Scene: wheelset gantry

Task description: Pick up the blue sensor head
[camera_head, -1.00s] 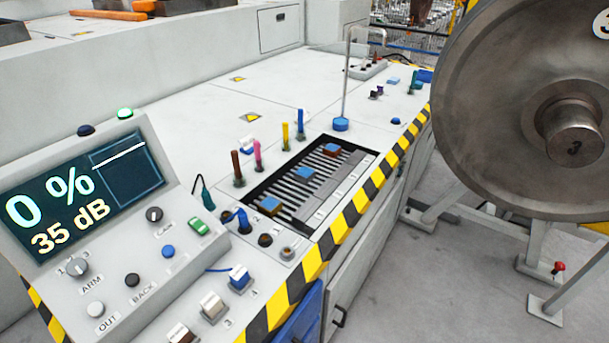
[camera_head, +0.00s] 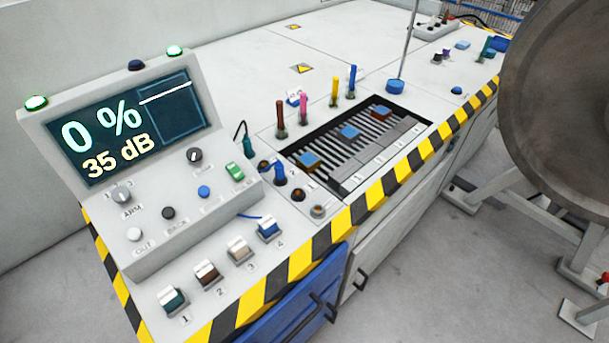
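A small blue block with a pale top (camera_head: 268,229), which looks like the blue sensor head, sits in the holder marked 4 on the console's near ledge. A thin blue cable (camera_head: 250,216) shows just behind it. In the same row stand a white block (camera_head: 240,250) at 3, a brown block (camera_head: 208,274) at 2 and a teal block (camera_head: 174,300) at 1. My gripper is not in view.
The tilted display panel (camera_head: 130,130) reads 0 % and 35 dB. Coloured pens (camera_head: 303,112), a thin upright rod (camera_head: 408,50) and a slatted recess (camera_head: 335,157) lie beyond. A striped edge (camera_head: 300,262) borders the console. A large wheel (camera_head: 560,110) stands right, over open floor.

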